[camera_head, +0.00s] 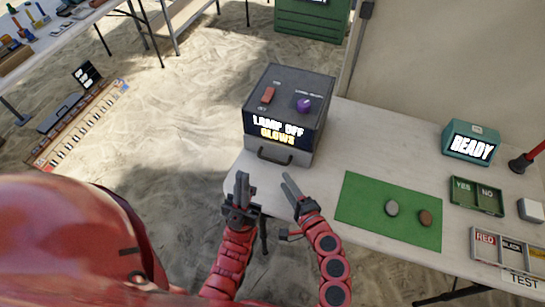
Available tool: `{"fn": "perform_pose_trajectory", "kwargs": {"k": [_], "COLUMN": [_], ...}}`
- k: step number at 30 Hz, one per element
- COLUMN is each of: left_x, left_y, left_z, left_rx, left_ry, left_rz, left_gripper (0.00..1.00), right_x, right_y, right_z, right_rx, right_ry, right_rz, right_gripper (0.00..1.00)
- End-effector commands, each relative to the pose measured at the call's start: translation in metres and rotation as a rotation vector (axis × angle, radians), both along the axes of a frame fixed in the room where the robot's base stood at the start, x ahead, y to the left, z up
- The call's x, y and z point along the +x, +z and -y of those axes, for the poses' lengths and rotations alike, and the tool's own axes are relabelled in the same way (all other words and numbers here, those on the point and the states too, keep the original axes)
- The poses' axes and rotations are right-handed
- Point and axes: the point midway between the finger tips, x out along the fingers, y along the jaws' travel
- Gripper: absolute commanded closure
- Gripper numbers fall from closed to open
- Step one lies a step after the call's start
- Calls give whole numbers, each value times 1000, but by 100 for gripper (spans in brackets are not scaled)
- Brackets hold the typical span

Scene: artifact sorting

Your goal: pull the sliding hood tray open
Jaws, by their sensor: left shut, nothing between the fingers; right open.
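The dark grey hood box (285,95) stands at the left end of the white table. Its top carries a red switch and a purple knob, and its front display reads "LAMP OFF GLOWS". The hood tray front (292,156) with a dark handle (275,154) is low on the box, and it looks flush with the front. My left gripper (242,180) is shut and empty, nearer than the handle and to its left. My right gripper (291,182) is open and empty, in front of the handle and slightly right. Neither appears to touch the handle.
A green mat (365,218) with a grey stone (392,208) and a brown stone (425,218) lies to the right. Farther right are a teal "READY" box (470,145), a green YES/NO tray (476,196) and a labelled sorting tray (505,247). Sandy ground lies left of the table.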

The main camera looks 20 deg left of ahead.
Motion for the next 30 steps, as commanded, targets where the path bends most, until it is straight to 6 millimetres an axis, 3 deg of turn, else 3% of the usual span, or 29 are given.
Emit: {"fn": "perform_pose_trajectory", "kwargs": {"k": [15,21,30], "left_x": [0,0,0], "left_y": [8,7,7], "left_z": [0,0,0], "left_rx": [0,0,0], "left_ry": [0,0,0], "left_rz": [0,0,0], "left_gripper": [100,100,100], "right_x": [66,77,78], "right_y": [-13,-15,-16], "right_z": [-63,-72,-73], "right_rx": [0,-1,0], "right_ry": [2,-2,-3], "right_rz": [4,4,2], "right_gripper": [55,55,55]}}
